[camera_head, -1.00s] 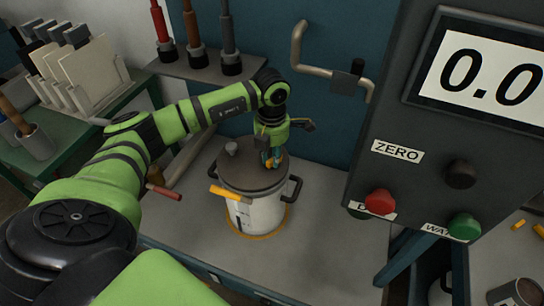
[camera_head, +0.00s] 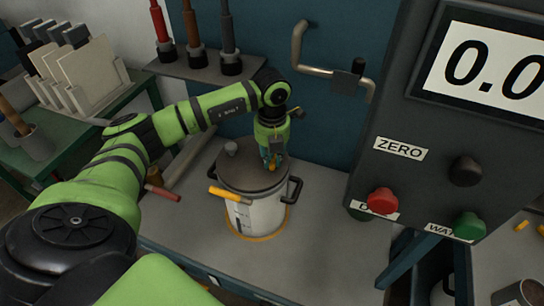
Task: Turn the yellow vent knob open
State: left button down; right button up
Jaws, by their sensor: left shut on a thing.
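A pot with a dark grey lid (camera_head: 240,172) and a white body (camera_head: 262,214) stands on the grey bench. My left gripper (camera_head: 271,164) points down at the right back of the lid. It is shut on the yellow vent knob, of which only a small orange-yellow bit shows between the fingers. The knob's angle is mostly hidden. My right gripper is not in view.
A yellow bar (camera_head: 226,193) sticks out at the pot's front left, and a black side handle (camera_head: 294,188) at its right. A control box with a display reading 0.0 (camera_head: 485,62) hangs close on the right. A bent pipe (camera_head: 300,50) runs along the wall behind. The bench front is clear.

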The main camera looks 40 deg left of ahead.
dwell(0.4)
pick_arm(q)
jog(key=c, duration=1.1)
grip_release()
notch_tip(320, 180, up, 12)
jog(key=shift+f, duration=0.1)
